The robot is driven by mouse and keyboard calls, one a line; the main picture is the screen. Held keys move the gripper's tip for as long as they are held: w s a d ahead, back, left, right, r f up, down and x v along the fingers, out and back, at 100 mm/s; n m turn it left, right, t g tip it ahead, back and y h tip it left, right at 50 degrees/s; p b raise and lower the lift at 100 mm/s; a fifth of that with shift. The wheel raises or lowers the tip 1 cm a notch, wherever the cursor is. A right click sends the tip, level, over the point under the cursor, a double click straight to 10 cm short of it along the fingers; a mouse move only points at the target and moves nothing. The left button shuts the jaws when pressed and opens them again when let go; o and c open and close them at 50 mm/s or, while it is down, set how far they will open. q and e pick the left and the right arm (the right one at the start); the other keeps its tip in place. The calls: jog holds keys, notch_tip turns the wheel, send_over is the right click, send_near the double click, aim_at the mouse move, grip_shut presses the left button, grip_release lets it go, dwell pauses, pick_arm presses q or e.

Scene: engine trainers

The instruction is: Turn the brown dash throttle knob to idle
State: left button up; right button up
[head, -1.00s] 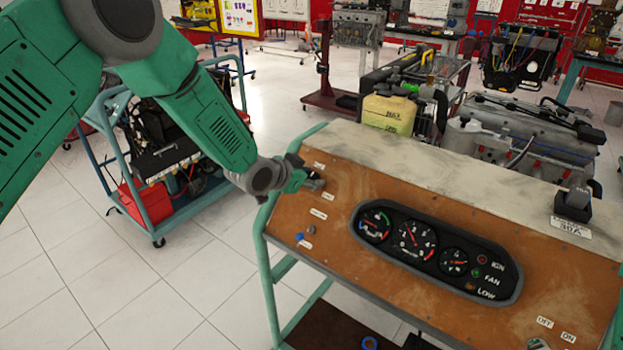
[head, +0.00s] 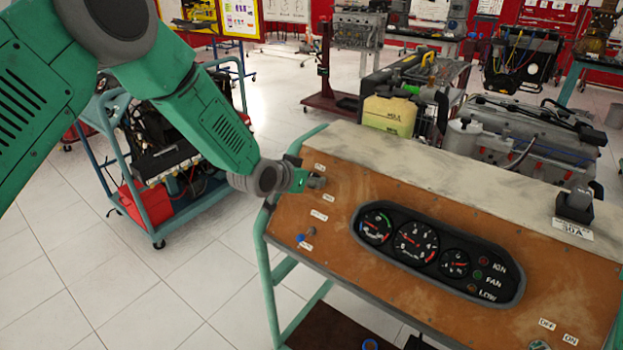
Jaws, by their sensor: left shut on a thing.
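The brown dash panel (head: 345,262) slopes on a green-framed trainer cart in the head view. My left arm reaches in from the left, and my left gripper (head: 312,182) is at the panel's upper left corner, beside small white labels. It is shut on the throttle knob, which its fingers and the wrist hide almost wholly. The knob's pointer and setting cannot be read. My right gripper is out of view.
A black gauge cluster (head: 437,252) fills the middle of the panel. A small blue knob (head: 300,238) is at the panel's left edge, below the gripper. A black switch block (head: 574,205) stands at the right. Another trainer cart (head: 157,205) is at the left behind my arm.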

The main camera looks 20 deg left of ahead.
pick_arm(q)
jog(key=o, duration=1.1)
jog(key=shift+o, duration=0.2)
jog(key=shift+s+a, duration=0.1)
jog(key=shift+s+r, duration=0.2)
jog(key=v, duration=1.1)
jog(key=shift+s+a, duration=0.1)
